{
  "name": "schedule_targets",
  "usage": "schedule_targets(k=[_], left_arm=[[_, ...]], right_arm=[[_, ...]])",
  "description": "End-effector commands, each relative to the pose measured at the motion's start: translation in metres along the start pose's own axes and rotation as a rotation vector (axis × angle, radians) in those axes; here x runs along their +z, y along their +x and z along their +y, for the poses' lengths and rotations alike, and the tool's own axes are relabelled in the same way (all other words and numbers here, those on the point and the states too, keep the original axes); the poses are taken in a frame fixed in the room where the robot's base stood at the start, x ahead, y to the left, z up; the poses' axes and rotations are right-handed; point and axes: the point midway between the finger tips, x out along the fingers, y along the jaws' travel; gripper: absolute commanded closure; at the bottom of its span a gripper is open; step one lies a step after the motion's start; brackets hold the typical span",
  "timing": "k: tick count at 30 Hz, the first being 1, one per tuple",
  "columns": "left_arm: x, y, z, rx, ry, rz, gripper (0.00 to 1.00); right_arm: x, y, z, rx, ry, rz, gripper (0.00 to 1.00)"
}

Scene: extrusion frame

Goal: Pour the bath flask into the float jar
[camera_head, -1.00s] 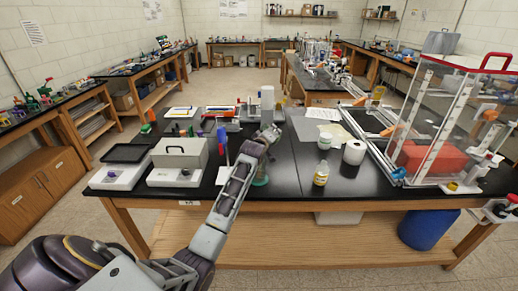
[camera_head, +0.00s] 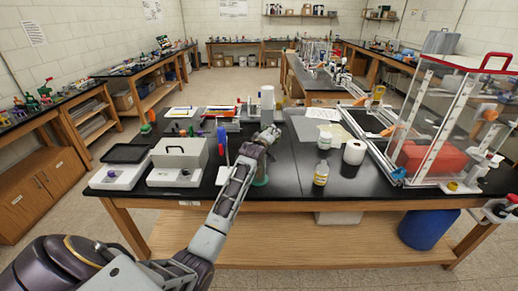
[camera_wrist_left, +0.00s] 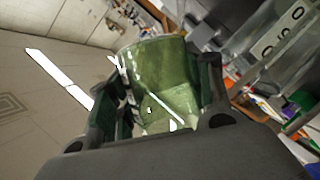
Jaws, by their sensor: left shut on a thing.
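My left gripper (camera_head: 268,134) is over the far middle part of the black table, with its arm reaching in from the lower left. In the left wrist view its fingers (camera_wrist_left: 160,105) are shut on a green see-through glass vessel (camera_wrist_left: 160,75), which looks like the bath flask. The flask is tilted in that view. In the head view the gripper and wrist hide most of it. A greenish glass piece (camera_head: 261,180), possibly the float jar, stands on the table partly behind my forearm. Its contents cannot be made out. My right gripper is not in view.
A clear enclosure with a red block (camera_head: 423,157) fills the right end. Bare tabletop lies right of my forearm.

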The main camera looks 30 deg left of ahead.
Motion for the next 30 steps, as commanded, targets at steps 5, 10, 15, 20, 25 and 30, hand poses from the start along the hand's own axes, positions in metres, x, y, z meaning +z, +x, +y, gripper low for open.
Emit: schedule_targets(k=[5, 10, 15, 20, 25, 30], left_arm=[[-0.0001, 0.0001, -0.0004, 0.004, -0.009, 0.0, 0.79], [0.0001, 0.0001, -0.0009, 0.008, -0.018, 0.0, 0.79], [0.0003, 0.0002, -0.0013, 0.011, -0.029, 0.0, 0.79], [0.0005, 0.0003, -0.0016, 0.016, -0.038, 0.0, 0.79], [0.0007, 0.0004, -0.0019, 0.02, -0.047, 0.0, 0.79], [0.0009, 0.0005, -0.0023, 0.024, -0.057, 0.0, 0.79]], right_arm=[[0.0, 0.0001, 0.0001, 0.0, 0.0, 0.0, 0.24], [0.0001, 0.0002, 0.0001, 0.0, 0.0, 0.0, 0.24], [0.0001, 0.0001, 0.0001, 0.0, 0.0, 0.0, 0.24], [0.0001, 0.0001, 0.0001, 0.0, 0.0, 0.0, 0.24], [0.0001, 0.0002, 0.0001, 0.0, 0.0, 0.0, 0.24], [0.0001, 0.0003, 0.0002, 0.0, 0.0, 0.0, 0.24]])
